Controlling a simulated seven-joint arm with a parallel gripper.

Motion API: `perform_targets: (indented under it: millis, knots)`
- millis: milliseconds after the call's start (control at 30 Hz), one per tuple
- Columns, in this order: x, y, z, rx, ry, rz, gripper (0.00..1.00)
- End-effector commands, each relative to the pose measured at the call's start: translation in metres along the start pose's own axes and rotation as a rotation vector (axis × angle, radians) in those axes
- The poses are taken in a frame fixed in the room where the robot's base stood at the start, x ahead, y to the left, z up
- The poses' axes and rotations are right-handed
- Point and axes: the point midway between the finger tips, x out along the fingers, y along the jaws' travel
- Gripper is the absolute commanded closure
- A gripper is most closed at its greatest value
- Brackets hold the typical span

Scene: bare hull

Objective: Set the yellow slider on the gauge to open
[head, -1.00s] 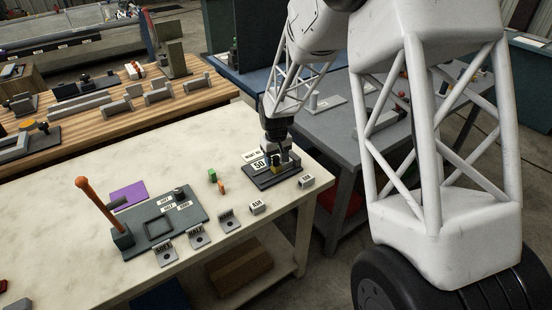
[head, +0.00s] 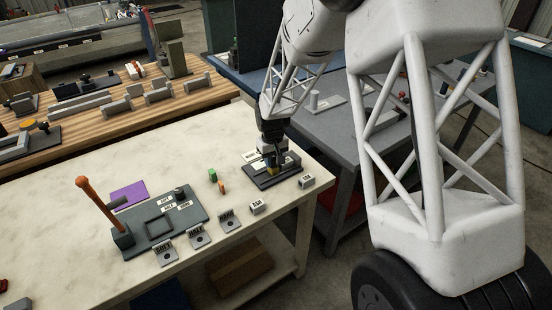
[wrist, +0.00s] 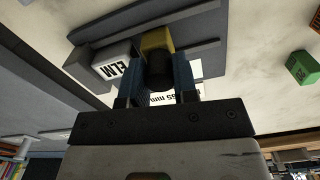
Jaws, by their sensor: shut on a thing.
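The gauge (head: 283,178) is a dark slotted base near the right end of the pale table in the head view. It also shows at the top of the wrist view (wrist: 195,28). The yellow slider (head: 272,170) is on the gauge; its yellow block shows in the wrist view (wrist: 156,39) with a dark round part in front. My gripper (head: 270,163) points down over the gauge. In the wrist view its blue fingers (wrist: 156,84) stand on either side of the slider, shut on it. A white plate with print behind the gauge is partly hidden by my gripper.
A white block marked ELM (wrist: 113,68) stands close to the gauge. A green block (head: 213,175) and an orange block (head: 222,187) stand to the left. The block marked ASH (head: 257,208) is in front. A dark board with an orange lever (head: 90,203) lies farther left.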

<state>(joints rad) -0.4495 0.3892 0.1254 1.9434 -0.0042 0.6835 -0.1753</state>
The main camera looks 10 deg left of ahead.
Motion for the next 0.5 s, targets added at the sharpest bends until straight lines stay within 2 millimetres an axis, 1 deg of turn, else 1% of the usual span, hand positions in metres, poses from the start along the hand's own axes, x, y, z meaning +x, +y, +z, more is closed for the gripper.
perform_targets:
  millis: [33, 200, 500]
  knots:
    - [-0.001, -0.008, 0.001, -0.004, 0.001, 0.0, 1.0]
    - [0.0, -0.024, 0.004, -0.002, 0.0, 0.0, 1.0]
    - [-0.001, -0.026, 0.004, -0.001, 0.001, 0.0, 1.0]
